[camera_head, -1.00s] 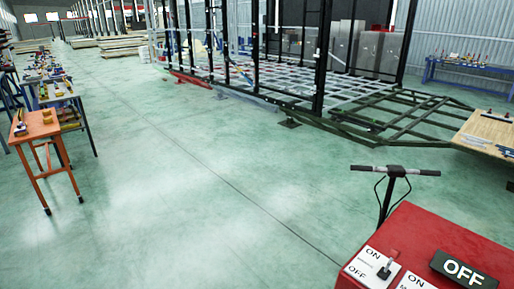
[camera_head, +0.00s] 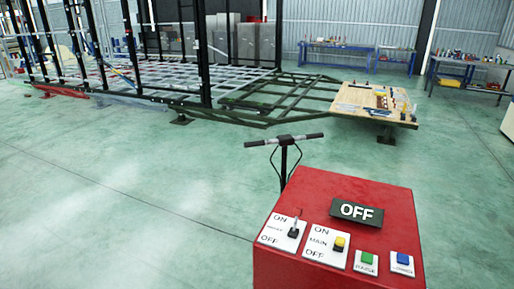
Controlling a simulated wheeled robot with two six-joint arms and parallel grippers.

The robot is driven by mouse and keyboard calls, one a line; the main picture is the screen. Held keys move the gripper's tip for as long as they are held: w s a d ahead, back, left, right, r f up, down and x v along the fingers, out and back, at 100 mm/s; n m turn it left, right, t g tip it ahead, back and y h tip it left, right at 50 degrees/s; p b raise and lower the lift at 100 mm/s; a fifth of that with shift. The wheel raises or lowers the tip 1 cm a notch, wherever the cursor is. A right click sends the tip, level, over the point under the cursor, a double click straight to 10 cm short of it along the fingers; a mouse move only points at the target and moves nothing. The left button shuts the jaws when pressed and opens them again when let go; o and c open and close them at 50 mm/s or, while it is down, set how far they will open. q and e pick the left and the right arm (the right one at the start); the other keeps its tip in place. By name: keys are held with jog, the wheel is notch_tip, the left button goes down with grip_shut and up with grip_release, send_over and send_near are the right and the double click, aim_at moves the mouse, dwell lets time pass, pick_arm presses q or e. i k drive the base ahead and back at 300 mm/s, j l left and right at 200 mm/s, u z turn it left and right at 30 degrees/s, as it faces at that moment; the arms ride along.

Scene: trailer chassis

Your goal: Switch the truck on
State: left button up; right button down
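The truck's red control box (camera_head: 386,196) stands at the lower right of the head view. A dark sign (camera_head: 356,212) on its top reads OFF. A white switch plate (camera_head: 272,237) marked ON and OFF carries a dark lever (camera_head: 294,229). Beside it is a plate (camera_head: 317,255) marked ON, MAIN and OFF, with a yellow knob (camera_head: 339,243). A green button (camera_head: 367,258) and a blue button (camera_head: 403,258) sit to the right. A black handlebar (camera_head: 284,140) rises behind the box. Neither of my grippers is in view.
A trailer chassis frame (camera_head: 285,95) with black uprights fills the back left. A wooden board (camera_head: 350,98) with small parts lies at its right end. Workbenches (camera_head: 340,52) stand along the far wall. The green floor is clear left of the box.

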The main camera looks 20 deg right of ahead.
aim_at(339, 241)
jog(key=z, duration=1.45)
